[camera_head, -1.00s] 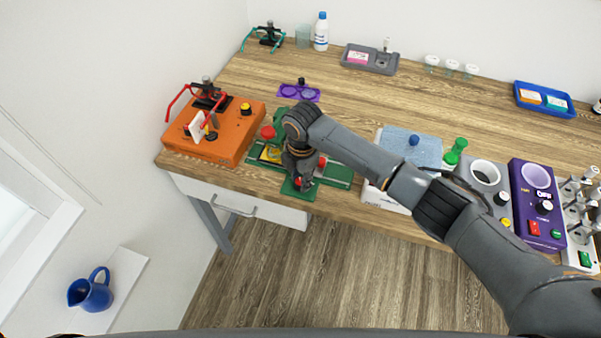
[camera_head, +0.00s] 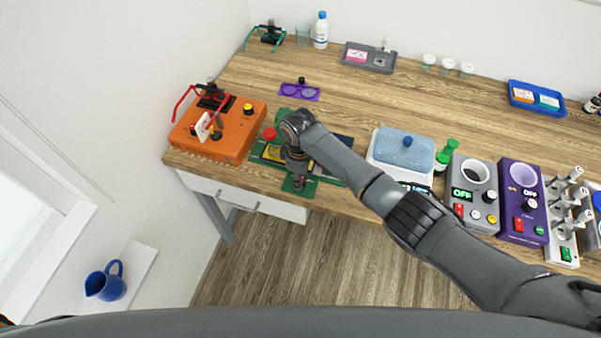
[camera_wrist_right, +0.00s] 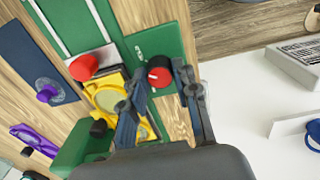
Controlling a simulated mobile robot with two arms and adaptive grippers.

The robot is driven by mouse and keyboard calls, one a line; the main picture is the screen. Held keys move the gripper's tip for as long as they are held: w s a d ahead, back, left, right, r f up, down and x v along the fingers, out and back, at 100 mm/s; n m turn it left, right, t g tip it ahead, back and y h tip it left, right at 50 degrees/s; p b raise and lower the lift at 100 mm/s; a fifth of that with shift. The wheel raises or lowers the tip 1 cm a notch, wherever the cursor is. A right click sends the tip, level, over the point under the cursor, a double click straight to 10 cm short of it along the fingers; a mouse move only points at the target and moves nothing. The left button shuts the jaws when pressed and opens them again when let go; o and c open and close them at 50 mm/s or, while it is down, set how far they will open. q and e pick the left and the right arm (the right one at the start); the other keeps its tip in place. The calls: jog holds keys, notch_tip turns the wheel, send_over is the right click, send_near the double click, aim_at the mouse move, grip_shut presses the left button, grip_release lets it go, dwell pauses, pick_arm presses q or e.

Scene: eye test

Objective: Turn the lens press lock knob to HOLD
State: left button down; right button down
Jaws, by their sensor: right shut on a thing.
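The green lens press (camera_head: 262,156) stands at the front edge of the bench, partly hidden by my right arm in the head view. Its red lock knob (camera_wrist_right: 160,75) has a pale mark on its face and sits on a green plate in the right wrist view. Small white lettering beside the knob is too small to read. My right gripper (camera_wrist_right: 161,77) is shut on the red knob, one finger on each side. In the head view my right gripper (camera_head: 299,181) is over the press's front plate. My left gripper is not in view.
A red ball (camera_head: 269,133) and a yellow part (camera_wrist_right: 108,97) are close beside the gripper. An orange box (camera_head: 232,135) with red glasses stands left.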

jog(key=shift+r+m+p, duration=0.1)
jog(key=shift+m+p, duration=0.3)
jog(key=shift+m, duration=0.7)
jog(key=c, duration=1)
grip_release()
notch_tip(320, 180, up, 12)
jog(key=shift+s, duration=0.15)
jog(key=shift+s+a, duration=0.1)
jog(key=shift+a, duration=0.05)
